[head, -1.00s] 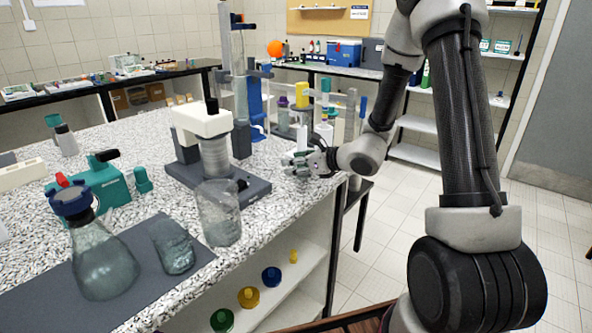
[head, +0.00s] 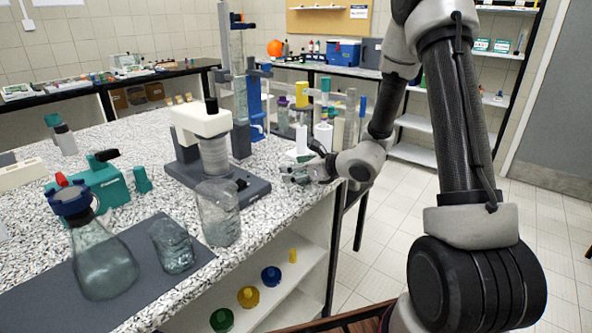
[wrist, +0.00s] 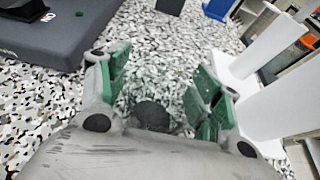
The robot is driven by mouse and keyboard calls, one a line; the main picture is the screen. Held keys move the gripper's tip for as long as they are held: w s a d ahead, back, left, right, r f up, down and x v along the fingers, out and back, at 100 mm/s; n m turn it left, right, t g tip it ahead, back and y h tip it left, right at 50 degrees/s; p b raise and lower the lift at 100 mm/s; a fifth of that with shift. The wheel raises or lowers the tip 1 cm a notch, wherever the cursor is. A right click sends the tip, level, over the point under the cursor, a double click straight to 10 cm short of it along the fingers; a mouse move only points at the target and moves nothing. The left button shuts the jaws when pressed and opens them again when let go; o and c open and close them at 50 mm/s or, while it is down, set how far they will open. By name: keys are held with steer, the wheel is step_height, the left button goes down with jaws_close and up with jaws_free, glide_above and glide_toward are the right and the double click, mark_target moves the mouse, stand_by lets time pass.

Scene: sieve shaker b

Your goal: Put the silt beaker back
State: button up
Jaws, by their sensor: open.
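The other beaker (head: 173,247) stands on the dark mat (head: 135,300), beside the blue-capped flask. Both look greyish, and no label shows which one is the silt beaker. My gripper (head: 292,175) is low over the counter, right of both beakers and apart from them. In the wrist view my gripper (wrist: 160,90) is open, its green-padded fingers spread above the counter. A dark round patch shows between the finger bases; I cannot tell what it is.
White cylinders (wrist: 275,105) stand close to the right finger. A flask (head: 103,265) and a teal device (head: 100,192) are at left. Lower shelves (head: 290,300) hold coloured pieces.

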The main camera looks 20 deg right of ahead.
steer(key=v, duration=1.2)
steer(key=s+a+r+n+g, duration=0.2)
steer(key=s+r+n+g, duration=0.15)
steer(key=s+n, duration=0.5)
steer(key=s+a+r+n+g, duration=0.3)
steer(key=s+n+g, duration=0.1)
steer(key=s+n, duration=0.45)
steer(key=s+d+r+n+h, duration=0.3)
steer(key=s+d+n+h, duration=0.1)
steer(key=d+n, duration=0.2)
steer(key=s+d+r+n+t+h, duration=0.1)
steer(key=s+d+r+n+h, duration=0.2)
steer(key=d, duration=0.5)
steer(key=s+r+n, duration=0.1)
steer(key=n, duration=0.1)
steer(key=shift+s+n+h, duration=0.2)
steer(key=shift+n+h, duration=0.2)
steer(key=shift+d+r, duration=0.1)
